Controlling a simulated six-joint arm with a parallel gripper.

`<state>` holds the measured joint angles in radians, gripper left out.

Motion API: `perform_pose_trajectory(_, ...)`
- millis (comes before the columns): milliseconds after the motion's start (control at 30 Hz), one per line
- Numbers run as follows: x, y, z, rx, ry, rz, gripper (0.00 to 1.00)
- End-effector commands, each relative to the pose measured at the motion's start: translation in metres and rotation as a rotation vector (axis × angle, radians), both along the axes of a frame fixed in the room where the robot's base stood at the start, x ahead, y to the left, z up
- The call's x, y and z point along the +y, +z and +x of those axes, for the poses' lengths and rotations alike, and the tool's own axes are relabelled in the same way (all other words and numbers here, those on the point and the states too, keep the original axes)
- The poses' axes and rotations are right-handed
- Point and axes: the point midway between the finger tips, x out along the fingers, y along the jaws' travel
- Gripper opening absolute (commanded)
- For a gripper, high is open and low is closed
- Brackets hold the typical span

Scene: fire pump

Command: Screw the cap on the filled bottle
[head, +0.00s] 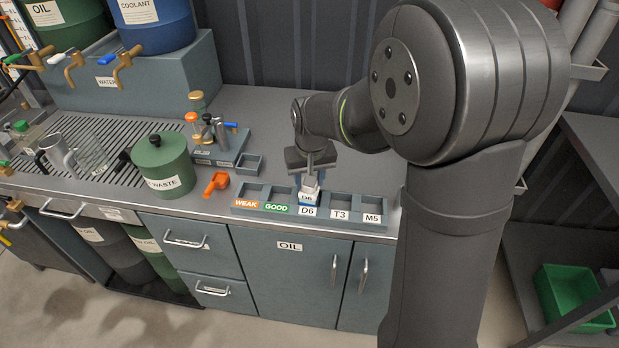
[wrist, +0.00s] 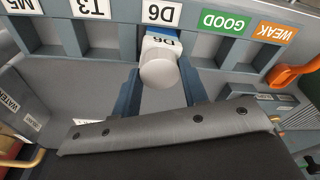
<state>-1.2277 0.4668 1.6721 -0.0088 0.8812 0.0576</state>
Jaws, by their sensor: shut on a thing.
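My gripper (head: 310,170) is above the labelled rack (head: 240,199), at its D6 compartment. It is shut on a small white bottle with a blue part and a D6 label (head: 308,197). In the wrist view, the bottle (wrist: 160,70) has a pale round end facing the camera, between the two blue-grey fingers of my gripper (wrist: 160,85). I cannot tell whether that round end is a cap, or whether the bottle rests on the compartment floor. Its contents are hidden.
The rack also has WEAK, GOOD, T3 and M5 compartments. An orange scoop-like object (head: 216,183) lies to its left. Beyond it stand a green WASTE can (head: 163,165) and a small tool stand (head: 215,158). Glassware (head: 90,155) stands at the far left.

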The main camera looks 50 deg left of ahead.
Motion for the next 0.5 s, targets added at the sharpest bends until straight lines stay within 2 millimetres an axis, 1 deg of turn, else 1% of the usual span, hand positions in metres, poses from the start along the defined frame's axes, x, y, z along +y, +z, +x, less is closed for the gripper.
perform_pose_trajectory(100,0.0006,0.0001,-0.0007,0.0,-0.105,0.001,0.2)
perform_pose_trajectory(200,0.0007,0.0,-0.0008,0.0,-0.17,0.001,0.2)
perform_pose_trajectory(300,0.0006,0.0,-0.0008,0.0,-0.2,0.0,0.2)
perform_pose_trajectory(500,0.0006,0.0,-0.0007,0.0,-0.203,0.001,0.2)
